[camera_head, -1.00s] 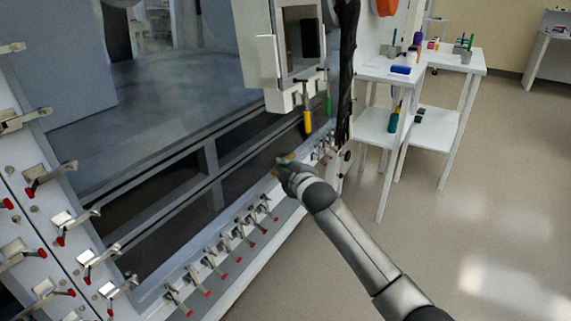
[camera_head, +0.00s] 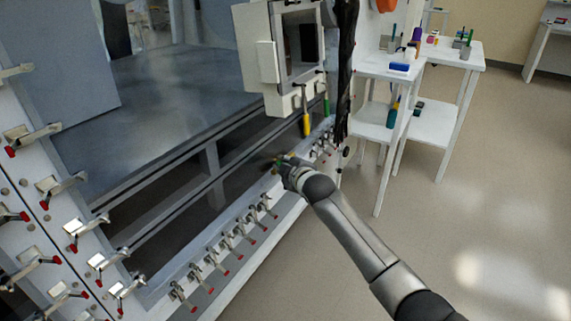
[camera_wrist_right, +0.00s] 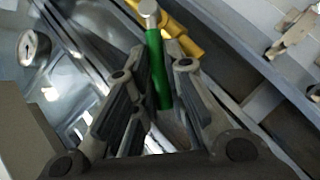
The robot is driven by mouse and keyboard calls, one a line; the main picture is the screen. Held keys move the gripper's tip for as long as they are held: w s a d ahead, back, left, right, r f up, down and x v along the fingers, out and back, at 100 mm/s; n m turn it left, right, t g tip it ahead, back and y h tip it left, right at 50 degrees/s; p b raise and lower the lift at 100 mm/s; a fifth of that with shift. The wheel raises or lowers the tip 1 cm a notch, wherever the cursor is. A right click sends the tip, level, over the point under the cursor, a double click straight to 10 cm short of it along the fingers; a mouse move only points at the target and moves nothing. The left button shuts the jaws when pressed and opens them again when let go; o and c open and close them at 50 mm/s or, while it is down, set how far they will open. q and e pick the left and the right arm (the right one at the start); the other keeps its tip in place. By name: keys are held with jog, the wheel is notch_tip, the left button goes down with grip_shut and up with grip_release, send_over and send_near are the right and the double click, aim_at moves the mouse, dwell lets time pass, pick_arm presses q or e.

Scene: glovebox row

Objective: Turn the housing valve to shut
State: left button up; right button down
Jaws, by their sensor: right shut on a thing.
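My right gripper (camera_head: 279,163) reaches the lower front of the glovebox housing. In the right wrist view, the right gripper (camera_wrist_right: 160,75) is shut on a green handle (camera_wrist_right: 155,62) with a silver end, which looks like a valve lever. A yellow handle (camera_wrist_right: 183,38) lies just behind it. In the head view, green and yellow specks show at the fingertips, but the held part is too small to read there. Another yellow handle (camera_head: 306,125) and green handle (camera_head: 326,103) hang below a box higher up. My left gripper is not in view.
Metal clamps with red tips (camera_head: 218,262) line the housing's lower edge and left panel. A round gauge (camera_wrist_right: 33,48) shows in the right wrist view. A black cable bundle (camera_head: 346,70) hangs near the box. White tables (camera_head: 447,58) stand right; the floor in front is clear.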

dwell(0.4)
jog(key=c, duration=1.5)
grip_release()
jog(key=shift+o, duration=0.2)
jog(key=v, duration=1.2)
jog(key=shift+d, duration=0.1)
